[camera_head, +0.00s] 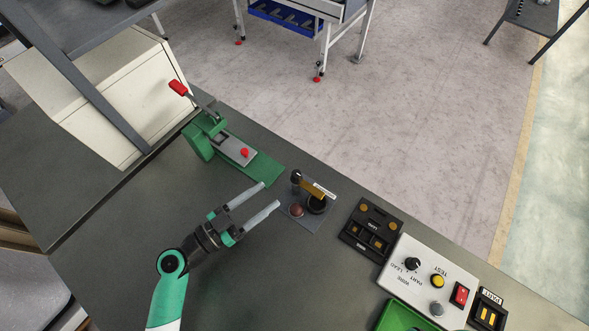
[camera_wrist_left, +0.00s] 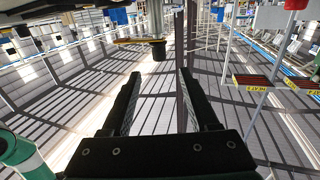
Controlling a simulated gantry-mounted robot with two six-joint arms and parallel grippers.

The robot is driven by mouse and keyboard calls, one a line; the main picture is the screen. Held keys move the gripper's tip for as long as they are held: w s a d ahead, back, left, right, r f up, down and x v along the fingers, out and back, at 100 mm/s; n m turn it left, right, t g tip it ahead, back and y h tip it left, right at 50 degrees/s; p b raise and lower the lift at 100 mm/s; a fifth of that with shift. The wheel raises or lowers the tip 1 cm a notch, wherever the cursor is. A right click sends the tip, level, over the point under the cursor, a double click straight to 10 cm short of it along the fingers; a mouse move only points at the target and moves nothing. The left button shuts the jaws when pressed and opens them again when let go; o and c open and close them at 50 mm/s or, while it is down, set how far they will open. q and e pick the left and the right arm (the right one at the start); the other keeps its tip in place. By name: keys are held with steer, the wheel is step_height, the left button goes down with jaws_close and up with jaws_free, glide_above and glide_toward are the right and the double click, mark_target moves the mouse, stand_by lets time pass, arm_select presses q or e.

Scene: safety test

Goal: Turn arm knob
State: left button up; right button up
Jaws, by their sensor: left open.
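A small dark plate (camera_head: 303,217) on the bench carries a black knob (camera_head: 296,176), a brass-coloured bar with a white label (camera_head: 315,190), a dark round cup (camera_head: 317,204) and a brown ball-shaped knob (camera_head: 296,210). My left gripper (camera_head: 270,195) is open, its two long fingers pointing at this plate from the left. In the left wrist view my left gripper (camera_wrist_left: 160,76) has its fingers apart with nothing between them. A dark knob-like part (camera_wrist_left: 158,50) and a thin brass bar (camera_wrist_left: 136,41) show beyond the fingertips. A grey control box (camera_head: 400,292) has another black knob (camera_head: 412,263).
A green press (camera_head: 202,140) with a red-tipped lever stands behind my gripper. A black switch box (camera_head: 371,230), a small black box (camera_head: 487,310) and a green bin (camera_head: 399,318) lie to the right. Bare bench lies left of my arm.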

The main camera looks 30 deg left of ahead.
mark_target(297, 173)
arm_select(q)
steer(key=x, duration=1.1)
steer(key=shift+s, duration=0.1)
jaws_close()
